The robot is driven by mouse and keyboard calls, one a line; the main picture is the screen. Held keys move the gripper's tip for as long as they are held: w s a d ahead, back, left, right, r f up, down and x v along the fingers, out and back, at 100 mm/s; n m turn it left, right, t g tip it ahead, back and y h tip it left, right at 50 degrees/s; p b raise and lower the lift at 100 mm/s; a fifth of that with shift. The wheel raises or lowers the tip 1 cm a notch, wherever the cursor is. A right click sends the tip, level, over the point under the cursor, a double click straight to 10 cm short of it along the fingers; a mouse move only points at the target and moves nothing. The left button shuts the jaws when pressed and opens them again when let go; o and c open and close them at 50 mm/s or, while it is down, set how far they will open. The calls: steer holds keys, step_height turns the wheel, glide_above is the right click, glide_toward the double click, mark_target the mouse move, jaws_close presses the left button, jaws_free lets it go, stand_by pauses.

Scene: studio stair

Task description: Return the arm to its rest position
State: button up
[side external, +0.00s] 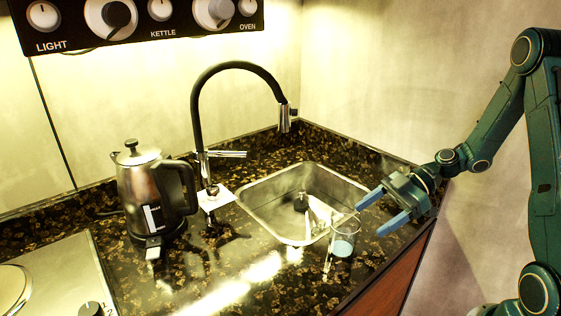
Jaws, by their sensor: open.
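My gripper (368,216) is at the right, above the counter beside the sink's right edge. Its two blue fingers are spread apart and point left, with nothing between them. A clear glass (345,230) with something light blue at its bottom stands on the counter at the sink's front right corner, just left of and below the fingers. I cannot tell whether a fingertip touches the glass. My green arm comes in from the right, bent at the elbow.
A steel sink (262,222) holds some white items, with a black faucet (197,110) behind it. A steel kettle (140,190) stands left of it. A hob (60,270) is at the lower left. A control panel (130,22) hangs above. The counter's front edge runs beneath my gripper.

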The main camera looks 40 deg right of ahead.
steer(key=s+a+r+m+t+h, duration=0.1)
steer(key=s+a+r+m+h, duration=0.3)
steer(key=s+r+m+h, duration=0.7)
steer(key=s+r+m, duration=0.2)
steer(key=s+r, duration=0.2)
steer(key=r, duration=0.1)
stand_by(0.6)
stand_by(1.0)
